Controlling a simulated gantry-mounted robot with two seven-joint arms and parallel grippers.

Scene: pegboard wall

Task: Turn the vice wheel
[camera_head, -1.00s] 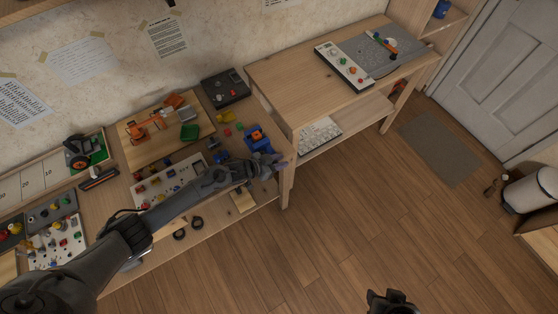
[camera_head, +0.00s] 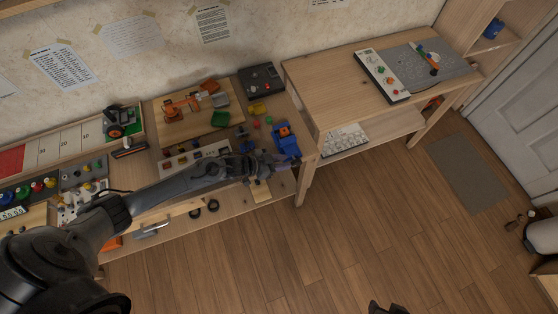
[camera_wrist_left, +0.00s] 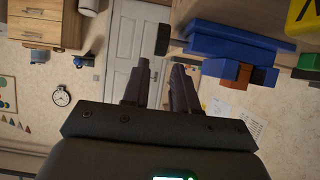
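The blue vice (camera_head: 288,147) with an orange part on top stands at the right end of the long workbench. In the left wrist view the vice (camera_wrist_left: 238,42) is at the upper right, and its dark wheel (camera_wrist_left: 163,40), seen nearly edge-on, sticks out to the left. My left gripper (camera_head: 286,163) is at the front of the vice, by the bench edge. In the left wrist view its fingers (camera_wrist_left: 161,75) are apart with nothing between them, and the wheel shows just beyond the tips. Only part of my right gripper (camera_head: 388,308) shows at the bottom edge.
The long bench (camera_head: 268,196) holds an orange model arm (camera_head: 186,102), a dark box (camera_head: 261,82) and several small parts left of the vice. A higher wooden table (camera_head: 335,80) stands to the right. The floor in front is clear.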

